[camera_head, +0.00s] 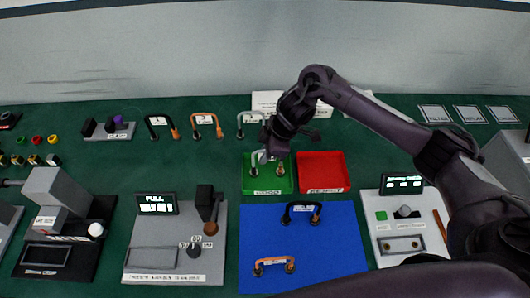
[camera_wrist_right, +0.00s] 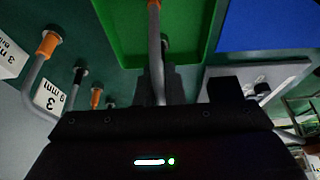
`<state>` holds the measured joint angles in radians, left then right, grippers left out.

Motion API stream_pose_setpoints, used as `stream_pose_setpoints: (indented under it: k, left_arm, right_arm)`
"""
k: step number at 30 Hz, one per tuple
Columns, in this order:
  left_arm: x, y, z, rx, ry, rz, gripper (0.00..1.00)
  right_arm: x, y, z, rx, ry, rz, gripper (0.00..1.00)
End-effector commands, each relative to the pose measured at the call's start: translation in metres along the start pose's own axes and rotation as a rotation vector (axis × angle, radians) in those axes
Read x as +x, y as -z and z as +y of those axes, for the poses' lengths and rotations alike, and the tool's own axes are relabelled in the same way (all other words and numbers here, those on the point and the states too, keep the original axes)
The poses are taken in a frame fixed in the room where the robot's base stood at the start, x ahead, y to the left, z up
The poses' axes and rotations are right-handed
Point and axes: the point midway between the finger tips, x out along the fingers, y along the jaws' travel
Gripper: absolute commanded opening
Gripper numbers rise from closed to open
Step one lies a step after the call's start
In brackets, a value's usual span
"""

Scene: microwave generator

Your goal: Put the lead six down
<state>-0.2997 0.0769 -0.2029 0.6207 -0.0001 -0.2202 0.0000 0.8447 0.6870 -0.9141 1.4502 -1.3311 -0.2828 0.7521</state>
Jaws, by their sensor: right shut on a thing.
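My right gripper (camera_head: 268,157) is over the green tray (camera_head: 248,184) and is shut on a grey lead (camera_head: 255,163). In the right wrist view the held lead (camera_wrist_right: 156,55) runs up from between the jaws (camera_wrist_right: 160,95), with an orange-brown part at the top edge. The green tray (camera_wrist_right: 125,30) lies behind it. No number on the held lead can be read. My left gripper is not in view.
A red tray (camera_head: 320,170) adjoins on the right. A blue mat (camera_head: 335,245) in front holds a black lead (camera_head: 301,207) and an orange lead (camera_head: 273,262). Labelled leads (camera_head: 205,120) stand behind left. Devices flank the mat (camera_head: 150,265), (camera_head: 405,250).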

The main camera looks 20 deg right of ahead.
Motion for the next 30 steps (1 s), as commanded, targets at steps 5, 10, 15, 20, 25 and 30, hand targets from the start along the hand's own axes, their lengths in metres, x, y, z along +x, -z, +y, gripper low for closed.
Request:
stream_pose_setpoints:
  k: [5,10,15,20,25,30]
  left_arm:
    - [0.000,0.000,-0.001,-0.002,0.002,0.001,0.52]
    - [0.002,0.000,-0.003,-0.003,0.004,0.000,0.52]
    - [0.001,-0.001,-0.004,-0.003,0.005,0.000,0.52]
    - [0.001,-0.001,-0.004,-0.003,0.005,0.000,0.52]
    - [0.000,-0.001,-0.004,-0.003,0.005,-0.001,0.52]
    - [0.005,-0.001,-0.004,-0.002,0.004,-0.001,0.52]
  right_arm:
    - [0.000,0.001,0.000,-0.001,0.000,0.001,0.00]
    - [0.004,-0.001,0.000,-0.001,0.001,0.001,0.00]
    - [0.003,-0.001,0.000,-0.001,0.001,0.000,0.31]
    - [0.003,-0.001,0.000,-0.001,0.001,0.000,0.31]
    - [-0.001,0.001,0.000,-0.001,0.000,0.001,0.31]
    - [-0.021,0.001,0.001,-0.003,-0.003,0.002,0.31]
